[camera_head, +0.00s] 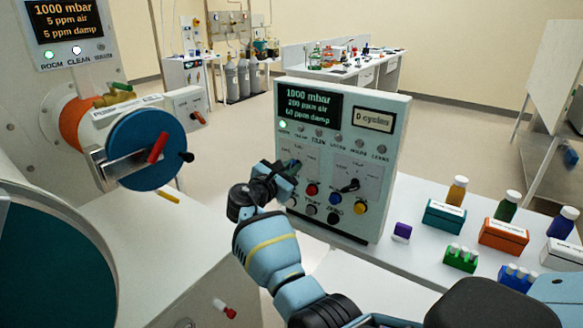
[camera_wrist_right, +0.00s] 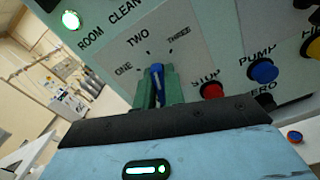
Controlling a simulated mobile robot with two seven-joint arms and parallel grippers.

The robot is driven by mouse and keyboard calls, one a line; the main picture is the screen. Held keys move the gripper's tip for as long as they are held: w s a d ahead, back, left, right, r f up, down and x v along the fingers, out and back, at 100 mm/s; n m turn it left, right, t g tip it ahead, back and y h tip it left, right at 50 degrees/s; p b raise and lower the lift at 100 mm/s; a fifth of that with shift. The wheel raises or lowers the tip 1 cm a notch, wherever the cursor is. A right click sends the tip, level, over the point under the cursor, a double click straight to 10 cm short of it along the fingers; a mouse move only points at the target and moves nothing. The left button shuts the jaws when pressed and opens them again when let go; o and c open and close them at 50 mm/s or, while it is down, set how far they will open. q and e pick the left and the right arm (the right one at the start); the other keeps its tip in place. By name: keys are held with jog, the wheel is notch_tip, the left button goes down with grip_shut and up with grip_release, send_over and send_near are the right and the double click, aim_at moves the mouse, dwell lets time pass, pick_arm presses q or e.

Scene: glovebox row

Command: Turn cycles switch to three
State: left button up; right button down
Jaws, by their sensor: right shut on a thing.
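The cycles switch is a small blue knob (camera_wrist_right: 158,82) on the pale control panel (camera_head: 396,150), with ONE, TWO and THREE marked around it in the right wrist view. My right gripper (camera_head: 291,170) reaches the panel's lower left and is shut on the knob. Its green fingers (camera_wrist_right: 154,90) stand on both sides of the knob and hide its lower part. The knob's top points up, near the TWO and THREE marks; I cannot tell exactly which. The panel's display (camera_head: 374,119) reads 0 cycles. My left gripper is not in view.
Red (camera_wrist_right: 212,91) and blue (camera_wrist_right: 263,71) buttons sit right of the switch. Bottles, boxes and vial racks (camera_head: 460,257) stand on the bench right of the panel. A chamber with a round blue door (camera_head: 146,150) and red handle stands at the left.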

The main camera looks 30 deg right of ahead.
jog(key=c, duration=1.7)
grip_release()
jog(key=shift+d+r, duration=0.1)
jog(key=shift+r, duration=0.1)
jog(key=shift+o, duration=1.1)
jog(key=shift+d+f, duration=0.1)
jog(key=shift+f, duration=0.05)
jog(key=v, duration=0.8)
jog(key=shift+d+f, duration=0.1)
